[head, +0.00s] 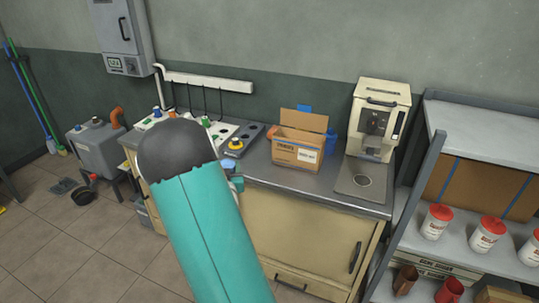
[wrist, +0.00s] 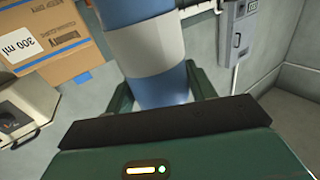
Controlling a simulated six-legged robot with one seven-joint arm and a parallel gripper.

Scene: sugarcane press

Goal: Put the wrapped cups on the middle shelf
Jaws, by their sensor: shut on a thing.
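A blue-and-white cylinder, the wrapped cups (wrist: 155,45), stands between the green fingers of my gripper (wrist: 160,88) in the wrist view. The gripper is shut on it, and its upper end runs out of the picture. In the head view my arm hides most of the gripper; a small pale-blue piece (head: 229,164) shows beside the arm, and I cannot tell if it is the cups' end. The shelf unit stands at the right. Its middle shelf (head: 455,255) bears several white jars with red lids (head: 437,221) and a large blue-strapped carton (head: 470,187).
An open cardboard box (head: 297,150) stands on the counter (head: 265,177), with blue things partly hidden behind it. A beige machine (head: 378,125) is between box and shelf unit. A control panel (head: 238,140) is left of the box. Copper-coloured cups (head: 405,280) stand below the middle shelf.

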